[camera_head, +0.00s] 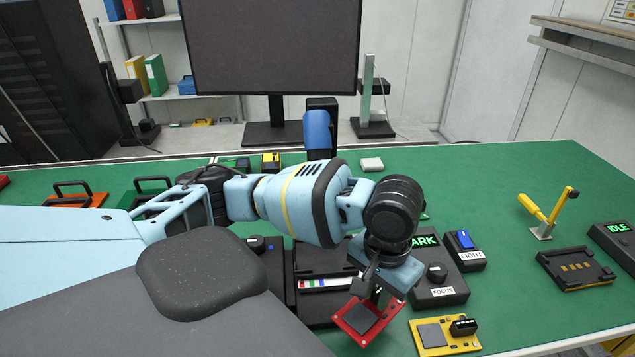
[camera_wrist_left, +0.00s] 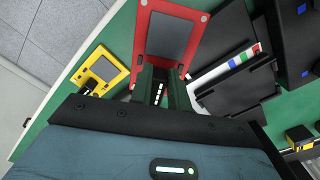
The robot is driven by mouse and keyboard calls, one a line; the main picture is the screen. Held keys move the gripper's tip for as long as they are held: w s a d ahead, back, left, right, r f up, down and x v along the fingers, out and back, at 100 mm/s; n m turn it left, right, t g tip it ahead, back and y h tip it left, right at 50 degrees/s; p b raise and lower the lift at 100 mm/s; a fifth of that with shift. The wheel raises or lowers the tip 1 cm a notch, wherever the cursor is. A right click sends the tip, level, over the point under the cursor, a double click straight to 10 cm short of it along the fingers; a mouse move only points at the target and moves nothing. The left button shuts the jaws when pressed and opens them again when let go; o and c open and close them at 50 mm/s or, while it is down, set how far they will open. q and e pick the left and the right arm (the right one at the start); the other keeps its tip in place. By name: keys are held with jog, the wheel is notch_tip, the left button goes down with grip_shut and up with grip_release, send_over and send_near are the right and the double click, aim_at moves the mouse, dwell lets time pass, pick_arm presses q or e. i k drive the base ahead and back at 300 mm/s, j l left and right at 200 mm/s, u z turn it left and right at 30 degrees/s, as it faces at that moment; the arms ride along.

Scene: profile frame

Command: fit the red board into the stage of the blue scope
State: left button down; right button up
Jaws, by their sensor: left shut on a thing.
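My left gripper (camera_head: 379,291) is shut on the red board (camera_head: 362,323), a red plate with a grey square, and holds it tilted at the front of the table. In the left wrist view the red board (camera_wrist_left: 172,38) extends beyond the fingers (camera_wrist_left: 160,82). The blue scope (camera_head: 317,132) shows its blue upper part behind my arm, which hides much of the rest. Its dark stage area (camera_head: 318,262) with a coloured strip is left of the gripper; it also shows right of the board in the wrist view (camera_wrist_left: 236,82). The board is apart from the strip. My right gripper is out of view.
A yellow board (camera_head: 432,334) lies just right of the red board. The focus box (camera_head: 440,291), its display partly hidden, and light box (camera_head: 469,256) stand close right of the gripper. A black fixture (camera_head: 575,268) and yellow lever (camera_head: 545,214) are farther right.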

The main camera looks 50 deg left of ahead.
aim_at(324, 254)
jog(key=k+u, duration=0.1)
jog(key=u, duration=0.35)
jog(key=k+u, duration=0.15)
jog(key=u, duration=0.3)
jog(key=i+j+u, duration=0.1)
jog(key=u, duration=0.25)
jog(key=i, duration=0.3)
jog(key=k, duration=0.45)
jog(key=i+l+u, duration=0.2)
jog(key=l, duration=0.4)
jog(key=i+l+u, duration=0.1)
jog(key=l+u, duration=0.15)
jog(key=l, duration=0.4)
jog(key=l+u, duration=0.2)
jog(key=l, duration=0.45)
